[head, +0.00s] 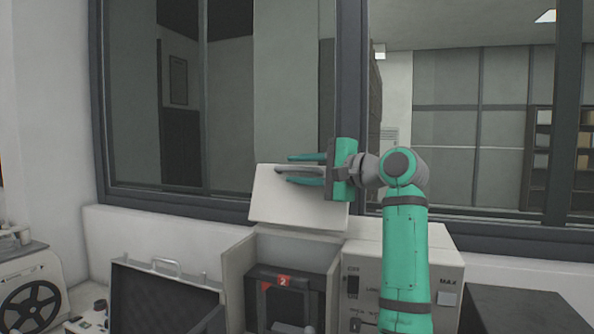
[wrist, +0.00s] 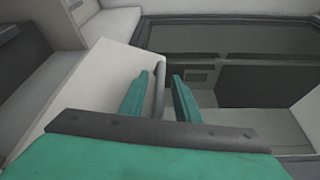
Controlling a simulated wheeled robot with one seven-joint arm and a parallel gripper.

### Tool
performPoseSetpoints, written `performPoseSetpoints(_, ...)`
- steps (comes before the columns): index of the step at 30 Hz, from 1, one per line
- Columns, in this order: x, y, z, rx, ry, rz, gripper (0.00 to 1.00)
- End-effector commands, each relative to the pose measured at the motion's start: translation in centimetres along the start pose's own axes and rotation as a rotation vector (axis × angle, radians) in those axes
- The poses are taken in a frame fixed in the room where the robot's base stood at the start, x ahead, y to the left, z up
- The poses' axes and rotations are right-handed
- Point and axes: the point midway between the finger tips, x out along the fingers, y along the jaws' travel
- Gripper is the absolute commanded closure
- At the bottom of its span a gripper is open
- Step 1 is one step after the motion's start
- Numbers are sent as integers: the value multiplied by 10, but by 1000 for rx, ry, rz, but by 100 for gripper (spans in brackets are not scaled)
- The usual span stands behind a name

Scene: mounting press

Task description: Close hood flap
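The hood flap (head: 298,208) is a pale panel standing raised and tilted above the open press housing (head: 237,283). A grey bar handle (head: 300,171) runs along its upper edge. My gripper (head: 283,169) reaches in from the right, with its two teal fingers apart, one above and one below the handle. In the wrist view the handle (wrist: 160,88) lies between the open fingers (wrist: 162,76), nearer the left one, with a gap to the right one. The flap (wrist: 85,90) fills the left of that view.
Inside the housing is a dark press unit (head: 290,281) with a red label. A control box (head: 445,265) with switches stands to the right, partly behind my arm. An open case (head: 165,295) sits at left. The window frame (head: 351,80) rises behind.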

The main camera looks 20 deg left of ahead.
Motion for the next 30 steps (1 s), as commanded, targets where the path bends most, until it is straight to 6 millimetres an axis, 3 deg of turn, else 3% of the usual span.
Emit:
performPoseSetpoints(12, 7, 0, -2, 0, 3, -1, 71)
performPoseSetpoints(16, 6, 0, -1, 1, 3, -1, 100)
performPoseSetpoints(30, 4, 2, 0, -40, 3, -17, 100)
